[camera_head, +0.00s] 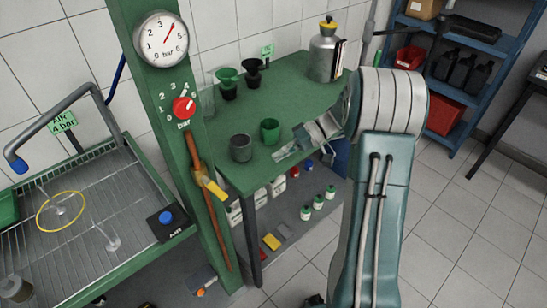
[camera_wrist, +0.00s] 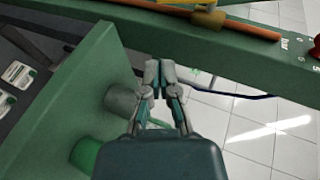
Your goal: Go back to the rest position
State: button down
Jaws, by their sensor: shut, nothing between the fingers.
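My gripper (camera_wrist: 158,72) is shut and empty in the wrist view, its fingertips together in front of the green post. In the body camera view my gripper (camera_head: 284,153) is at the end of my raised arm, over the front edge of the green table (camera_head: 290,90). A green cup (camera_head: 270,131) stands just left of it and a grey cup (camera_head: 241,148) further left. Both cups also show in the wrist view, grey (camera_wrist: 122,100) and green (camera_wrist: 86,154), beside my gripper and apart from it.
A green post (camera_head: 160,105) with a pressure gauge (camera_head: 161,40), red knob (camera_head: 184,107) and yellow-handled lever (camera_head: 209,184) stands left of the table. A wire-rack basin (camera_head: 85,225) is at the left. A metal canister (camera_head: 325,52) stands at the back. Tiled floor (camera_head: 450,225) is clear at the right.

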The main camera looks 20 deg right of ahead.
jog(key=s+a+r+h, duration=0.8)
jog(key=s+a, duration=0.1)
jog(key=s, duration=0.2)
jog(key=s+r+t+h, duration=0.2)
jog(key=s, duration=0.3)
jog(key=s+a+r+m+t+h, duration=0.1)
jog(key=s+t+h, duration=0.2)
jog(key=s, duration=0.2)
jog(key=shift+s+r+t, duration=0.3)
jog(key=shift+s+r, duration=0.05)
jog(key=shift+s, duration=0.05)
